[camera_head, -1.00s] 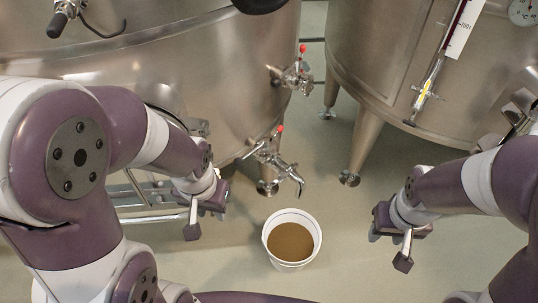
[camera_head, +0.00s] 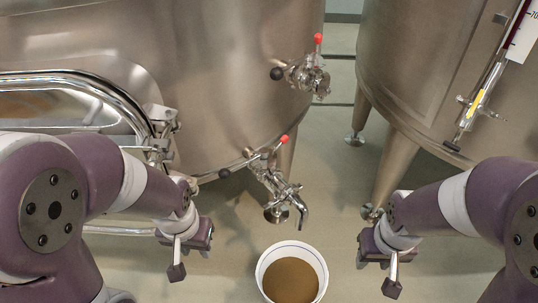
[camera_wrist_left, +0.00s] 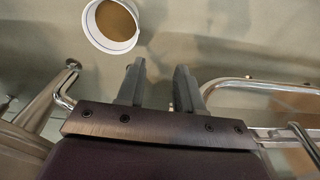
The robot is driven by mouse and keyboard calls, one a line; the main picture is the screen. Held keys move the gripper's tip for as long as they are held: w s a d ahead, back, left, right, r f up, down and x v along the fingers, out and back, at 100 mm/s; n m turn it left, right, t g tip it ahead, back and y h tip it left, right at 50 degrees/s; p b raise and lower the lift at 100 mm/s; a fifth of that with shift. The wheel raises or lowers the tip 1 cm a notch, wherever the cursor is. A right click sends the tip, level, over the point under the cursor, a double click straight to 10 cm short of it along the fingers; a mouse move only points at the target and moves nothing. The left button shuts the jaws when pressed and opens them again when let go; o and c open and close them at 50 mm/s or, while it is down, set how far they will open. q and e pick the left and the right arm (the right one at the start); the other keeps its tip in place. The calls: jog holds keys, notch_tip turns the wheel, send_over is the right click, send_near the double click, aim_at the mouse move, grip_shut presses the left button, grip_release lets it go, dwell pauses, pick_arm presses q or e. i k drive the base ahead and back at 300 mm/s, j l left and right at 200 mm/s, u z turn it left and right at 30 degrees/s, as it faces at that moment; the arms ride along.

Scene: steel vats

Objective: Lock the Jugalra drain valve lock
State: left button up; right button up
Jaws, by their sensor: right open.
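The drain valve (camera_head: 275,180) is a steel fitting low on the left vat. It has a red-tipped handle (camera_head: 284,139), a black knob on its left and a spout bent downward. No lettering shows which part is the lock, and I cannot tell its state. My left gripper (camera_head: 190,256) is left of and below the valve, apart from it. In the left wrist view my left gripper (camera_wrist_left: 158,70) is open and empty. My right gripper (camera_head: 378,270) is open, right of the valve and apart from it.
A white bucket (camera_head: 265,262) of brown liquid stands on the floor below the spout. A second red-tipped valve (camera_head: 305,76) sits higher on the left vat (camera_head: 215,75). Another steel vat (camera_head: 415,65) on legs stands at the right. Floor between my grippers is otherwise clear.

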aim_at(285, 139)
jog(key=l+u, duration=0.1)
jog(key=l+z, duration=0.2)
jog(key=l, duration=0.4)
jog(key=i+l+z, duration=0.1)
jog(key=l+z, duration=0.15)
jog(key=l, duration=0.35)
